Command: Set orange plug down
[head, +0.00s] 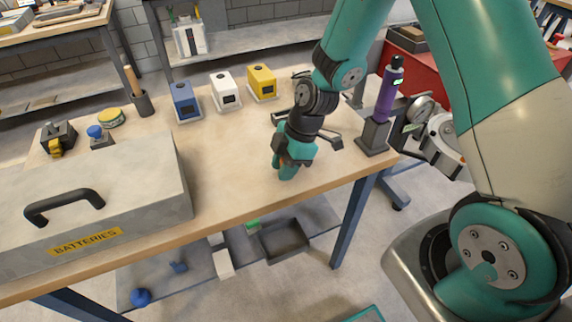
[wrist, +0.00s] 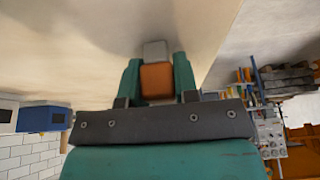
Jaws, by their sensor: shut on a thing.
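My gripper (head: 288,168) is low over the right part of the wooden bench (head: 225,160), near its front edge. In the wrist view, my gripper's teal fingers (wrist: 159,75) are shut on the orange plug (wrist: 157,78). The plug has an orange body with a grey block at its far end, close to the bench surface. I cannot tell whether it touches the bench. In the head view the fingers hide most of the plug.
Blue (head: 186,101), white (head: 225,90) and yellow (head: 262,82) boxes stand along the back. A grey batteries case (head: 100,200) fills the left. A purple tool in a dark holder (head: 374,134) stands right of my gripper. The bench middle is clear.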

